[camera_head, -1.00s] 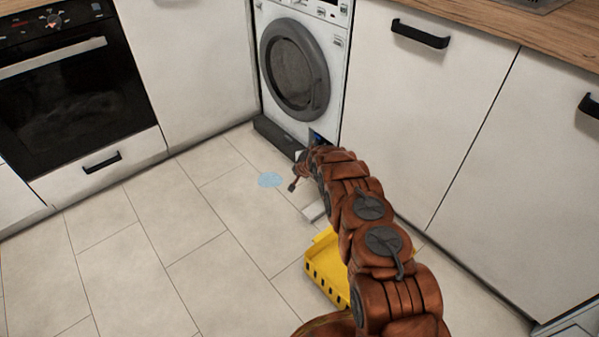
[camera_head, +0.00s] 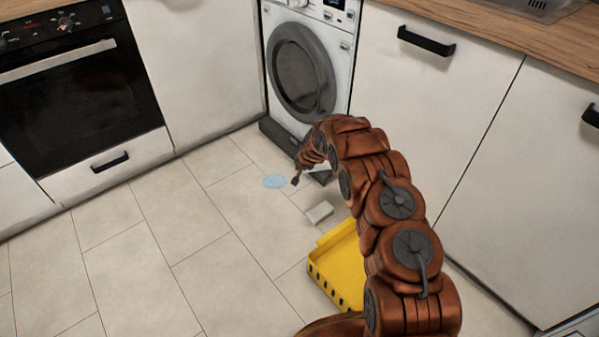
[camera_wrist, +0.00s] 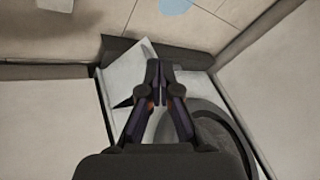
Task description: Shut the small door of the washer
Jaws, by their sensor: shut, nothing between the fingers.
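The washer (camera_head: 299,118) is white with a large round grey door, which looks closed. In the wrist view the washer (camera_wrist: 202,88) appears upside down, with its round door (camera_wrist: 228,128) at lower right. A pale panel (camera_wrist: 126,68) beside the fingers, with a dark gap near it, looks like the small door at the washer's base; its exact angle is unclear. My gripper (camera_wrist: 159,70) is shut and empty, its tips overlapping this panel in the picture; contact cannot be told. In the head view my arm hides the washer's lower right corner and the small door.
A yellow tray-like object (camera_head: 345,262) lies on the floor beside my arm. A small white block (camera_head: 320,211) and a light blue puddle (camera_head: 275,181) are near the washer. White cabinets (camera_head: 425,110) stand to the right. The floor at left is clear.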

